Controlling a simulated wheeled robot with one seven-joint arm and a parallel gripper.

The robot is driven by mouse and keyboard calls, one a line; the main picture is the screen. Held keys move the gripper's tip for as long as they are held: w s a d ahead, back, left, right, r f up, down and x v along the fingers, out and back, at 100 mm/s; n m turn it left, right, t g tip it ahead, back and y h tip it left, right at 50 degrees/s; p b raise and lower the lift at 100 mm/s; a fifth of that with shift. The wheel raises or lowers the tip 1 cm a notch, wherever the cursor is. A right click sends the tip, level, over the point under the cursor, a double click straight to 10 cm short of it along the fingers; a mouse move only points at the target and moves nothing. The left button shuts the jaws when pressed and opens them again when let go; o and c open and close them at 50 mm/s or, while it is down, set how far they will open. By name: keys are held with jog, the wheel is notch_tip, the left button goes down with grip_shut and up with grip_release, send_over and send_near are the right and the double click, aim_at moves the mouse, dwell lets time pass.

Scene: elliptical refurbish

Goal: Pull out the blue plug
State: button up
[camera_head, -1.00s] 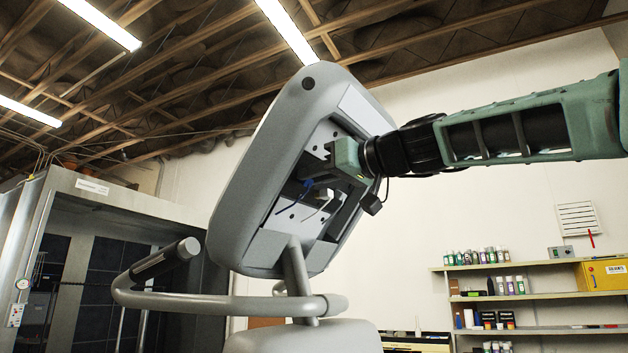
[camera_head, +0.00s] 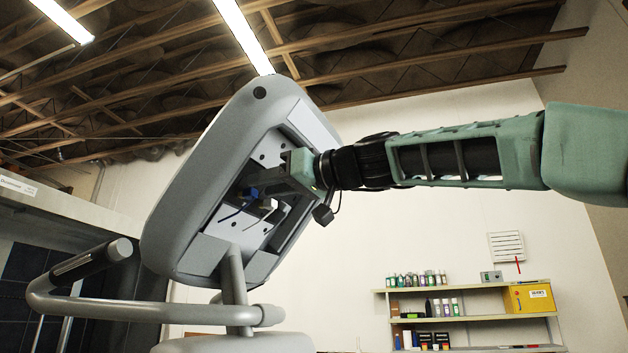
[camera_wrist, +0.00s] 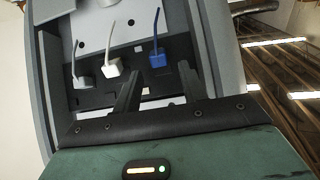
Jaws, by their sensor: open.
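The blue plug (camera_wrist: 157,60) sits in the dark socket strip inside the open back of a tilted grey console (camera_head: 190,170); its blue cable rises in the wrist view. In the head view the blue plug (camera_head: 251,191) is small and partly crowded by my gripper (camera_head: 266,188). In the wrist view my gripper (camera_wrist: 158,72) is open, with one dark finger on each side of the blue plug in the picture. I cannot tell whether the fingers touch it.
A white plug (camera_wrist: 112,67) sits just left of the blue one, and a grey-white plug (camera_wrist: 83,80) farther left. The console's raised rim surrounds the opening. A grey handlebar (camera_head: 150,308) stands below. Shelves with bottles (camera_head: 470,318) are far behind.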

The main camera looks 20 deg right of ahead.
jog(key=b+v, duration=0.7)
jog(key=v, duration=0.9)
jog(key=shift+s+b, duration=0.15)
jog(key=shift+b, duration=0.15)
